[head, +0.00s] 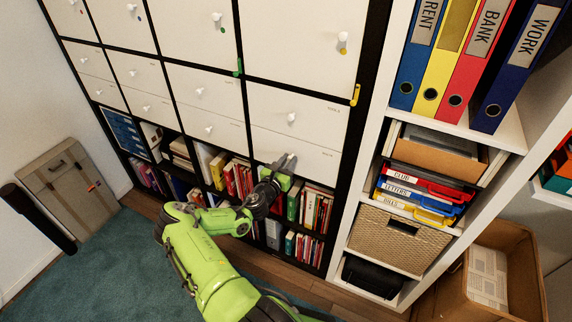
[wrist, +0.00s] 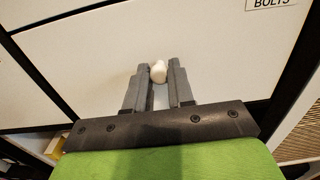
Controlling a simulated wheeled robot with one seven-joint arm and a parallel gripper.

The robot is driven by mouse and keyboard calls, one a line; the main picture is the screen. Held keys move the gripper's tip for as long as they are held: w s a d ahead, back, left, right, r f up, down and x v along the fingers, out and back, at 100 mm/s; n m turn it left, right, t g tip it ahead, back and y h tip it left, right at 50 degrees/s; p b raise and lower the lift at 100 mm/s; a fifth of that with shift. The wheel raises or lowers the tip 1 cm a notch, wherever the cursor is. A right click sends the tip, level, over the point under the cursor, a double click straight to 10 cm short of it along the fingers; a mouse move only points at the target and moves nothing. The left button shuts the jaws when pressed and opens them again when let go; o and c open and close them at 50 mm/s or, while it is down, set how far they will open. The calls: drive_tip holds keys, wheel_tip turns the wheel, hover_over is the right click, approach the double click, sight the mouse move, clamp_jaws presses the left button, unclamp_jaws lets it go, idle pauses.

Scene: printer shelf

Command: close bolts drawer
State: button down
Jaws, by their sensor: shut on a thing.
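The bolts drawer (wrist: 225,55) is a white front with a "BOLTS" label (wrist: 270,3) at its upper right in the wrist view. Its small white round knob (wrist: 158,72) sits between the two grey fingers of my gripper (wrist: 158,76), which is shut on it. In the head view my gripper (head: 286,162) is at the lower part of this drawer front (head: 315,152), just above the book shelves, and hides the knob. The front looks nearly in line with its neighbours; I cannot tell whether a small gap stands behind it.
Another drawer with a white knob (head: 291,118) is directly above. Books (head: 310,208) fill the cubbies below. A white shelf with binders (head: 478,50) and a wicker basket (head: 385,238) stands right. A cardboard box (head: 515,270) is on the floor at the lower right.

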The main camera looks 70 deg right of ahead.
drive_tip(key=shift+r, duration=0.15)
drive_tip(key=c, duration=1.4)
unclamp_jaws()
drive_tip(key=shift+d, duration=0.1)
drive_tip(key=o, duration=0.4)
drive_tip(key=shift+d, duration=0.2)
drive_tip(key=shift+a, duration=0.1)
drive_tip(key=a, duration=0.5)
drive_tip(key=w+a+p, duration=0.1)
drive_tip(key=a, duration=0.4)
drive_tip(key=w+a, duration=0.1)
drive_tip(key=a, duration=0.4)
drive_tip(key=shift+w+a+p, duration=0.2)
drive_tip(key=shift+a+p, duration=0.1)
drive_tip(key=shift+p, duration=0.05)
